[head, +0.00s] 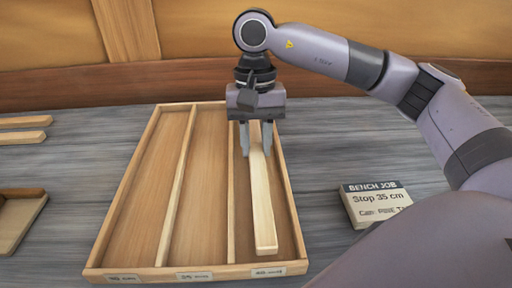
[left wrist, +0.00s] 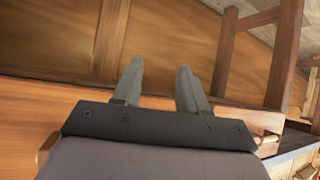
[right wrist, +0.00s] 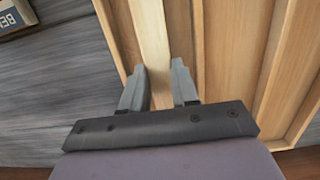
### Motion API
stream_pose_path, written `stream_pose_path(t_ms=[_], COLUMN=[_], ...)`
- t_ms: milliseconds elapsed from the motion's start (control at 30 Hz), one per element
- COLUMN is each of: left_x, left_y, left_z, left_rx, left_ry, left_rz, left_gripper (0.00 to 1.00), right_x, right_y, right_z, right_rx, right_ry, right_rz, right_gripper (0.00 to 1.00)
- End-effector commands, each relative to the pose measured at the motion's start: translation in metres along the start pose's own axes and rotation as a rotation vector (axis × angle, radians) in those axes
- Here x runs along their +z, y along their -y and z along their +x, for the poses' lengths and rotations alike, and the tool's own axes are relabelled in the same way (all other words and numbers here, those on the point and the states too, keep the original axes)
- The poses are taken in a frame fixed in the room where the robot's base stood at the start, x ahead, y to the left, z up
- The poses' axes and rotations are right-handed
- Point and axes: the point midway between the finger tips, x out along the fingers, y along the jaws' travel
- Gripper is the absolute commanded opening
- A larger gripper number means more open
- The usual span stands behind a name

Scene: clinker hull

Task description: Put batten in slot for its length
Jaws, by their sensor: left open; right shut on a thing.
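A pale wooden batten (head: 263,210) lies lengthwise within the right-hand compartment of a wooden tray (head: 97,248). I cannot tell whether it rests on the floor of that compartment. My right gripper (head: 257,155) is shut on the batten near its far end. In the right wrist view the batten (right wrist: 152,35) runs away from between the fingertips (right wrist: 159,68). The tray's three compartments carry small front labels; the right one (head: 269,271) seems to read 40 cm, the middle one (head: 194,275) 35 cm. My left gripper (left wrist: 158,75) is open and empty, and it is outside the head view.
Two battens (head: 22,137) and a small brown tray (head: 20,215) are at the far left. The left and middle compartments are empty. A wooden wall (head: 60,40) stands behind.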

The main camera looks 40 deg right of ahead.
Motion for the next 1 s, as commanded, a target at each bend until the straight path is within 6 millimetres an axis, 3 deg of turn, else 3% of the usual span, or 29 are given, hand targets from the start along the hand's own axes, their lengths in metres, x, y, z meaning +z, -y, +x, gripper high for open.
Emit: stream_pose_path(t_ms=[100,467,500,567,867,1000], left_x=[0.001,0.005,0.004,0.004,0.002,-0.002], left_y=[0.001,0.001,0.001,0.001,0.001,0.001], left_z=[0.001,0.004,0.003,0.003,0.002,0.000], left_rx=[-0.001,-0.002,-0.002,-0.002,-0.002,-0.002], left_ry=[0.001,0.003,0.005,0.006,0.004,-0.002], left_rz=[0.000,-0.001,-0.001,-0.001,-0.001,0.000], left_gripper=[0.43,0.43,0.43,0.43,0.43,0.43], right_x=[-0.002,-0.002,-0.002,-0.002,-0.002,-0.002], right_y=[-0.001,0.000,0.000,0.000,0.000,0.001], right_z=[0.014,0.019,0.018,0.018,0.016,0.007], right_rx=[0.000,-0.001,0.000,0.000,0.000,-0.003], right_ry=[0.000,0.000,0.000,0.000,0.000,-0.002], right_rz=[-0.001,-0.001,-0.001,-0.001,-0.001,-0.001], right_gripper=[0.00,0.00,0.39,0.55,0.55,0.55])
